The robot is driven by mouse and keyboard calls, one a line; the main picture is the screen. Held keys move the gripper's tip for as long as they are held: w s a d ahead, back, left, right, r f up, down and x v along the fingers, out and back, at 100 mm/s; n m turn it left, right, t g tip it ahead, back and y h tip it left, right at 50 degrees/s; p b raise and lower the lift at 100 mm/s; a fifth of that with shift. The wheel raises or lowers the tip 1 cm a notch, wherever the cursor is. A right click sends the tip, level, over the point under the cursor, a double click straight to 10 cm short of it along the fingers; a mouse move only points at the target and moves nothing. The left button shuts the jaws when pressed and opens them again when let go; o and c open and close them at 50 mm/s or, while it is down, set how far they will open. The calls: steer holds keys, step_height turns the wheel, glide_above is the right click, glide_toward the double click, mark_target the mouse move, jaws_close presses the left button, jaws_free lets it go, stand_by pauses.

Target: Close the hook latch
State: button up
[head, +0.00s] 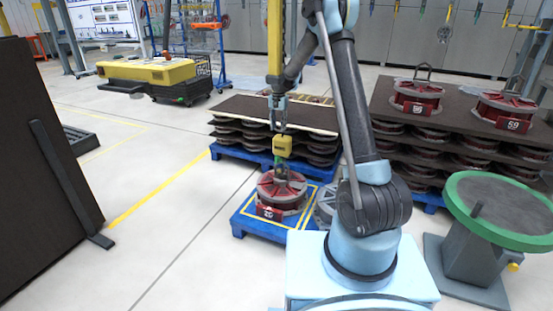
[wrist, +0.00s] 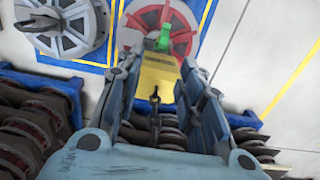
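The yellow hook block (head: 283,146) hangs just above a red reel (head: 281,190) on a blue pallet. In the wrist view the yellow block (wrist: 158,80) lies between and beyond my fingers, with a small green part (wrist: 165,38) at its far end, over the red reel. The hook and its latch are too small to make out clearly. My gripper (head: 281,127) points down directly above the block. In the wrist view its two fingers stand apart on either side of the block; no clear contact shows.
A grey reel (wrist: 62,25) sits beside the red one, partly behind my arm in the head view. A stack of dark plates (head: 262,112) stands behind. More red reels (head: 418,96) and a green-rimmed round table (head: 465,185) are right.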

steer(key=f, duration=0.1)
glide_toward(277, 156)
steer(key=f, duration=0.7)
steer(key=w+f, duration=0.1)
steer(key=f, duration=0.2)
steer(key=shift+a+f, duration=0.1)
steer(key=shift+f, duration=0.05)
jaws_close()
